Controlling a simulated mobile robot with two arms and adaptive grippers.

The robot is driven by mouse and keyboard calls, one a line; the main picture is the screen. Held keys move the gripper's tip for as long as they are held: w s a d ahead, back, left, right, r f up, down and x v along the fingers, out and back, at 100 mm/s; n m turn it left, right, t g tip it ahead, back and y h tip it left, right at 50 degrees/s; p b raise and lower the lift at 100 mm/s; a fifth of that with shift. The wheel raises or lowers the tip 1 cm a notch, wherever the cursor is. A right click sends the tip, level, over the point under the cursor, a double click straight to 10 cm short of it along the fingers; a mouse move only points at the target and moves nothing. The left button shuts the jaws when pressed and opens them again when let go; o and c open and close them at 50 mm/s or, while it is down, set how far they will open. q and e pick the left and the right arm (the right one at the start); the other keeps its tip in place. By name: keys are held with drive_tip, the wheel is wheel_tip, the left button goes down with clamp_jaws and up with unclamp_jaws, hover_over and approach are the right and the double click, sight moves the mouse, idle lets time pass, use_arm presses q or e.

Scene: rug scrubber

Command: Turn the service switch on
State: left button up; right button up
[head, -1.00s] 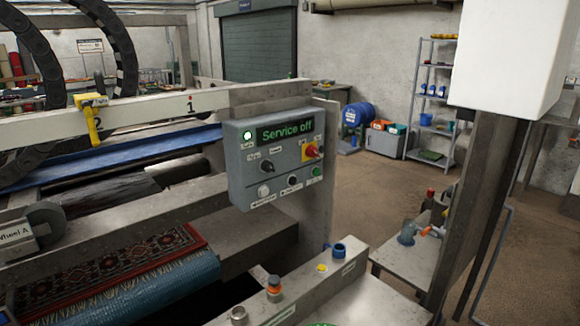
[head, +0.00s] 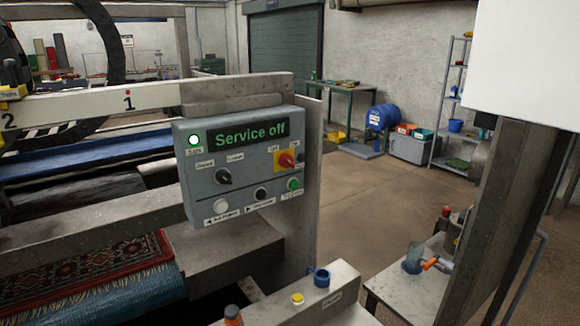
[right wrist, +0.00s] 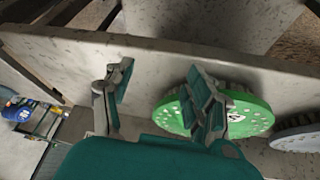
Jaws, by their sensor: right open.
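A grey control panel (head: 245,165) stands on the machine frame in the head view. Its display (head: 246,134) reads "Service off" in green. Below the display are a black rotary knob (head: 223,176) and a red switch on a yellow plate (head: 286,160). Their small labels are too blurred to tell which is the service switch. My right gripper (right wrist: 160,85) is open and empty in the right wrist view, away from the panel, with a green round brush disc (right wrist: 250,117) behind its right finger. My left gripper is in neither view.
A ledge with a yellow button (head: 297,299) and a blue-collared fitting (head: 321,278) lies in front. A grey post (head: 505,215) stands right. Brown floor (head: 385,200) is open behind.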

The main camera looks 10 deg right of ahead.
drive_tip(key=w+d+r+t+y, duration=0.1)
drive_tip(key=w+r+t, duration=0.3)
drive_tip(key=w+r, duration=0.65)
drive_tip(key=n+t+y, duration=0.2)
drive_tip(key=t+y, duration=0.3)
drive_tip(key=t, duration=0.2)
approach(291, 164)
drive_tip(key=p+x, duration=0.4)
drive_tip(key=x, duration=0.5)
drive_tip(key=shift+w+a+f, duration=0.1)
drive_tip(key=shift+w+a, duration=0.05)
drive_tip(key=shift+w, duration=0.3)
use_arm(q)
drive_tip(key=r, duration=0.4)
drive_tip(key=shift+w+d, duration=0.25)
